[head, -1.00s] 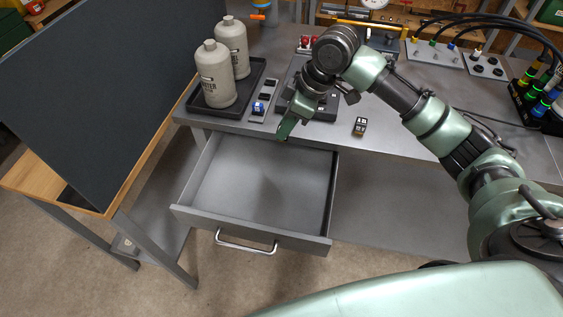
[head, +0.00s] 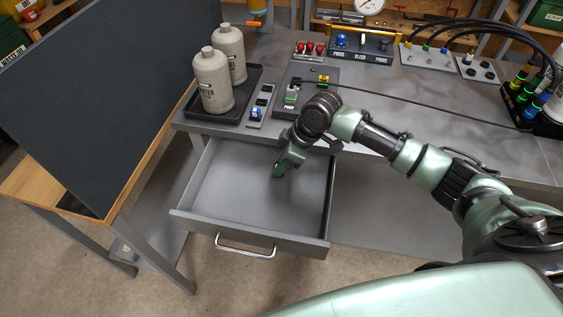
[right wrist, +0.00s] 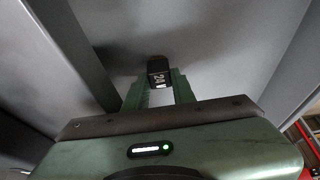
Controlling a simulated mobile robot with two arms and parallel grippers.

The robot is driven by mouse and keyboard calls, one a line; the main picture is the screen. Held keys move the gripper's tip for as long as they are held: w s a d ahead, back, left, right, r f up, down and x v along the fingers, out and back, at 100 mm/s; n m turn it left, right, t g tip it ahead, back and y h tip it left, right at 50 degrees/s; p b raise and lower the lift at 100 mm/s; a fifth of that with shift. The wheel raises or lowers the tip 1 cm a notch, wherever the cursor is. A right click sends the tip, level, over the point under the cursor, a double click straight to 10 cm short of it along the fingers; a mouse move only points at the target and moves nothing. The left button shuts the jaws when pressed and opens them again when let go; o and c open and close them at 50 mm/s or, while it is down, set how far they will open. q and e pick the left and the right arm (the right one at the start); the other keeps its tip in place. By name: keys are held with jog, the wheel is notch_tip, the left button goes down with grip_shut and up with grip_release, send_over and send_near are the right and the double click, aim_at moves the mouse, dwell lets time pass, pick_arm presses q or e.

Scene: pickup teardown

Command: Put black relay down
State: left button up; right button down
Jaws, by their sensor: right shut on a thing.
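The black relay (right wrist: 158,70) shows in the right wrist view as a small dark block with white marks, between the fingertips of my right gripper (right wrist: 158,82). The gripper is shut on it. In the head view my right gripper (head: 279,171) points down into the open grey drawer (head: 222,195), near its back right. There the relay is hidden or too small to make out. I cannot tell whether it touches the drawer floor. My left gripper is not in view.
The drawer's right wall (head: 327,200) is close to my gripper, and the rest of its floor looks empty. On the bench above stand a black tray (head: 240,113) with two bottles, a strip with a blue part (head: 256,113) and a dark panel (head: 318,80).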

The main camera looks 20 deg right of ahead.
jog(key=shift+f, duration=0.1)
jog(key=c, duration=1.5)
grip_release()
jog(key=shift+o, duration=0.2)
jog(key=v, duration=1.2)
jog(key=shift+b, duration=0.3)
